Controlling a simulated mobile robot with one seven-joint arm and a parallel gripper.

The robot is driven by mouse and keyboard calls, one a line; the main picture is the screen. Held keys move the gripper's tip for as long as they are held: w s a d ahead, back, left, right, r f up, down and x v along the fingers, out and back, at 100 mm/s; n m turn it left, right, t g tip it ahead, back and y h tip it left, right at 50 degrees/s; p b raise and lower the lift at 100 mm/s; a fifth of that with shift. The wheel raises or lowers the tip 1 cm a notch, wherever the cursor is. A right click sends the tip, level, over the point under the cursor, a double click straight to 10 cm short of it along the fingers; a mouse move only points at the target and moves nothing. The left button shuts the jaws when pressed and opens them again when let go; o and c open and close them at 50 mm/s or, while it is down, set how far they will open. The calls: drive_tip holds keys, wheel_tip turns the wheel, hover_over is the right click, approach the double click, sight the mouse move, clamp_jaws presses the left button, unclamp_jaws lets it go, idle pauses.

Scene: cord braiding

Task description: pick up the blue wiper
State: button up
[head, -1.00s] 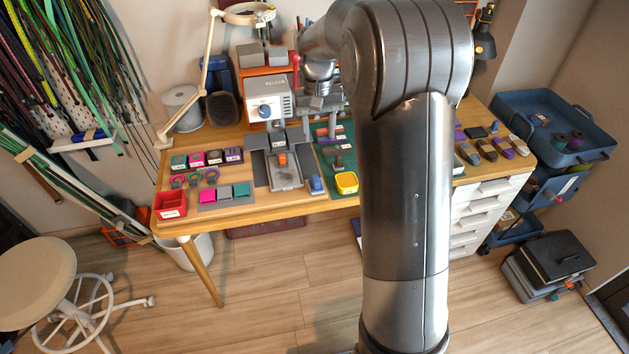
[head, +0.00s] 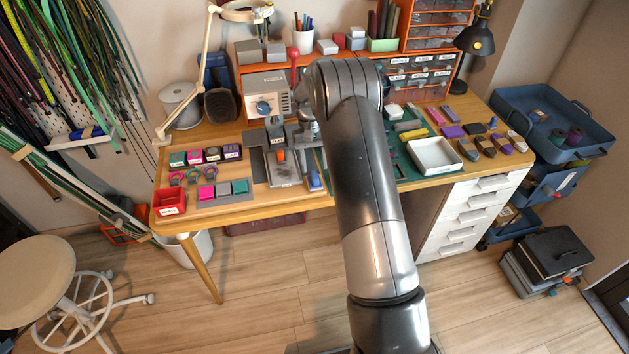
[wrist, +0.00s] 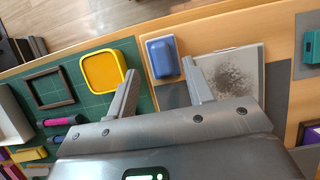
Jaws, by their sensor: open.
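The blue wiper (head: 315,181) is a small rounded blue block near the front edge of the wooden table, just right of the machine's grey base plate. My gripper (wrist: 160,67) is open and empty. In that view one fingertip is to the left of the wiper and the other to the right; neither visibly touches it. I cannot tell the height left between them.
A yellow tray (wrist: 104,71) lies left of the wiper in the wrist view, with a dark frame (wrist: 50,88) farther left. The speckled grey plate (wrist: 229,81) is close on the right. A white tray (head: 434,156) stands right of my arm.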

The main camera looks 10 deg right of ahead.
sight(314, 175)
drive_tip(key=x, duration=0.4)
drive_tip(key=shift+s+a+f, duration=0.1)
drive_tip(key=shift+a+f, duration=0.05)
drive_tip(key=shift+f, duration=0.05)
drive_tip(key=c, duration=0.6)
